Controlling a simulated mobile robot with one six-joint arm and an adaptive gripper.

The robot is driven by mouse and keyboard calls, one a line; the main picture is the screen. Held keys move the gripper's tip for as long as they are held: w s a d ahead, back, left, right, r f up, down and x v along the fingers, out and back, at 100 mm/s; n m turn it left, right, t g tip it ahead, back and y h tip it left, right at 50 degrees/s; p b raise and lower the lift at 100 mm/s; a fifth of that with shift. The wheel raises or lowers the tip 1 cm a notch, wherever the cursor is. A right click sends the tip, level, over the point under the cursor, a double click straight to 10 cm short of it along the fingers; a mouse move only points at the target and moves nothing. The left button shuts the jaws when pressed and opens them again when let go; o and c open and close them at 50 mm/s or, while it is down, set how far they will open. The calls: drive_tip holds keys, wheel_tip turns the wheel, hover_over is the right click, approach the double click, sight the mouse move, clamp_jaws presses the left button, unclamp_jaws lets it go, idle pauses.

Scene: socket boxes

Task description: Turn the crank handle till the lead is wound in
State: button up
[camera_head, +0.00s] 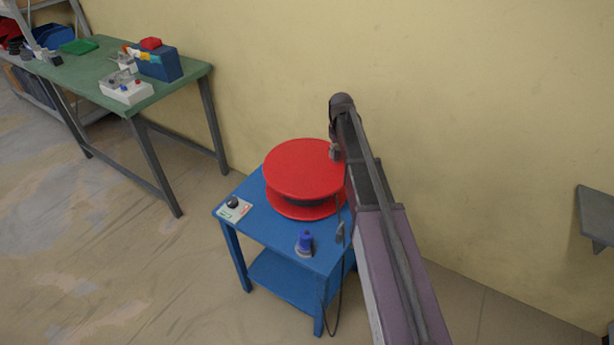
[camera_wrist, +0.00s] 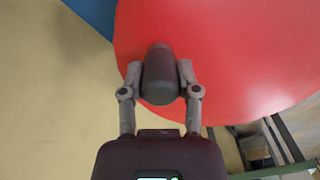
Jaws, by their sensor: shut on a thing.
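A red reel (camera_head: 300,172) stands on a small blue table (camera_head: 262,227). Dark lead shows between its two red discs. In the wrist view the red top disc (camera_wrist: 225,50) fills the upper right. A dark grey crank handle (camera_wrist: 160,75) stands up from it near the edge. My gripper (camera_wrist: 160,88) is shut on this handle, with one finger on each side. In the head view my gripper (camera_head: 336,153) is at the right rim of the reel, and my arm hides part of that side. A dark loop of lead (camera_head: 337,310) hangs below the blue table's front right.
A white plate with a black knob (camera_head: 233,207) and a blue upright piece (camera_head: 305,242) are on the blue table. A yellow wall is close behind. A green workbench (camera_head: 90,68) with boxes stands at the left. A grey shelf (camera_head: 596,215) juts in at the right.

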drive_tip(key=s, duration=0.1)
drive_tip(key=s+a, duration=0.1)
drive_tip(key=s, duration=0.2)
drive_tip(key=shift+s+a, duration=0.15)
drive_tip(key=shift+a, duration=0.1)
drive_tip(key=shift+s, duration=0.9)
drive_tip(key=shift+s, duration=0.1)
drive_tip(key=shift+s+a, duration=1.15)
drive_tip(key=shift+a, duration=0.25)
drive_tip(key=shift+s+a, duration=1.1)
drive_tip(key=shift+a, duration=0.25)
